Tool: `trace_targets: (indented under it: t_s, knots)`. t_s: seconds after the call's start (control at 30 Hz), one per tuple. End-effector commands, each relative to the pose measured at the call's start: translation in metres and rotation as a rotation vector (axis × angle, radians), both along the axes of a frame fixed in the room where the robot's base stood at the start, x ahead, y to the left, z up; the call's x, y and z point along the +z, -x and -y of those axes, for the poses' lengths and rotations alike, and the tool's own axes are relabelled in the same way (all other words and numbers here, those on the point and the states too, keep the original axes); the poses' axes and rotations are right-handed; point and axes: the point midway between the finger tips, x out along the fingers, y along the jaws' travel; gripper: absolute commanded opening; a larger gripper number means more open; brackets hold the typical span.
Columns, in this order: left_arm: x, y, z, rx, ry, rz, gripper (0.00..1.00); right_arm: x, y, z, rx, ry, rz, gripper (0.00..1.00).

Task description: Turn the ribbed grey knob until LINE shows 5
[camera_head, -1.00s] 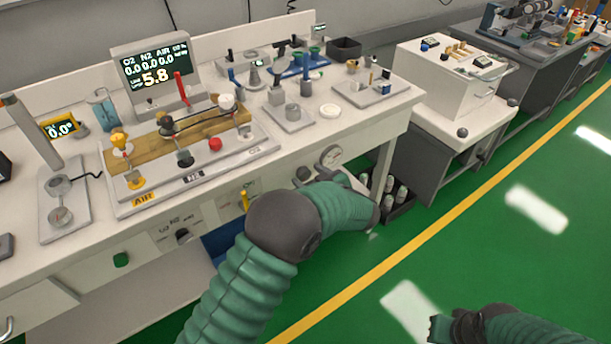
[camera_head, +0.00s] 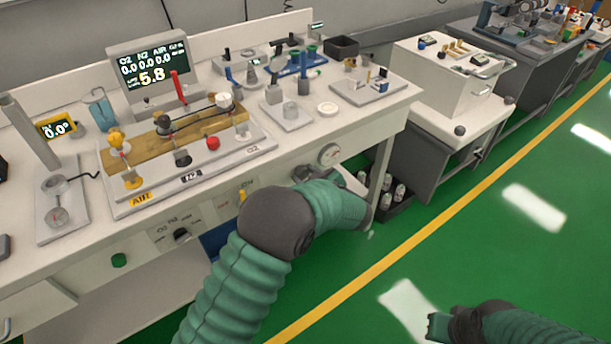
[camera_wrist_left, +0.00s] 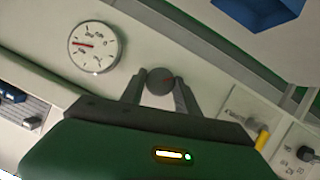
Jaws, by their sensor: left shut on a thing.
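The round grey knob (camera_wrist_left: 159,81) sits on the bench's front panel, between the fingertips of my left gripper (camera_wrist_left: 160,88) in the left wrist view. The left gripper is shut on it. In the head view my green left arm reaches to the panel, and its wrist largely hides the knob; ribs cannot be made out. The screen (camera_head: 152,72) on the bench reads 5.8 on its lower line, with zeros above. My right gripper (camera_head: 438,327) is at the lower right over the floor, away from the bench; its jaws are unclear.
A round dial gauge (camera_head: 330,154) is on the panel close to the knob; it also shows in the left wrist view (camera_wrist_left: 95,47). A yellow lever (camera_head: 242,196) and a black knob (camera_head: 181,234) are to the left. Grey cylinders (camera_head: 396,192) stand below right. The green floor is clear.

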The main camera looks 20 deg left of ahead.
Motion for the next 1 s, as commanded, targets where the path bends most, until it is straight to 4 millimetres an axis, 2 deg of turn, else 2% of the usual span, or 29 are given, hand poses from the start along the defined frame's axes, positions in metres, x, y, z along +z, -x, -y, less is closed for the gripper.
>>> trace_targets:
  t_s: [0.27, 0.6, 1.0]
  knots:
    - [-0.003, 0.001, -0.002, 0.001, 0.118, 0.156, 0.00, -0.012, 0.000, 0.000, 0.000, 0.000, 0.000, 0.00]
    - [-0.006, 0.002, -0.003, 0.001, 0.285, 0.370, 0.00, -0.042, 0.000, 0.000, 0.000, 0.000, 0.000, 0.00]
    - [-0.004, 0.003, -0.003, 0.002, 0.394, 0.509, 0.00, -0.064, 0.000, 0.000, 0.000, 0.000, 0.000, 0.00]
